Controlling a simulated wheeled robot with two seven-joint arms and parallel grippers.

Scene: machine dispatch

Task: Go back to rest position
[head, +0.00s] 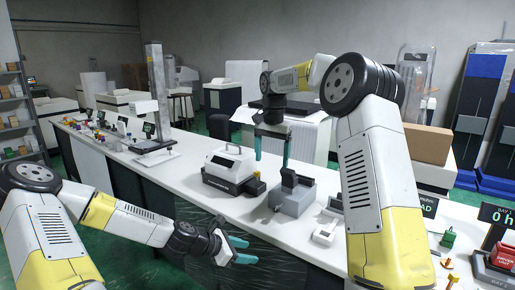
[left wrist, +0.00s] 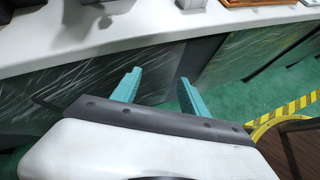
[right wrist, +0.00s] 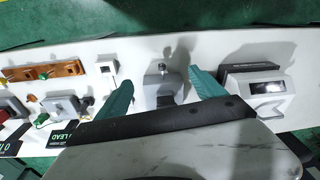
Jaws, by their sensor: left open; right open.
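My left gripper (head: 240,251) is low at the left, in front of the table's front edge and below its top. Its two teal fingers are apart and empty, and they also show in the left wrist view (left wrist: 158,88). My right gripper (head: 272,147) hangs above the table, pointing down, with its teal fingers apart. In the right wrist view its fingers (right wrist: 160,92) are spread with nothing between them, over a grey block-like device (right wrist: 163,88). That grey device (head: 291,196) stands on the table below the right gripper in the head view.
A long white table (head: 190,180) runs across the scene. A white and black machine (head: 232,170) stands left of the grey device. A small white box (head: 324,234) and a red-topped unit (head: 500,257) are to the right. A tall column stand (head: 156,90) is farther back.

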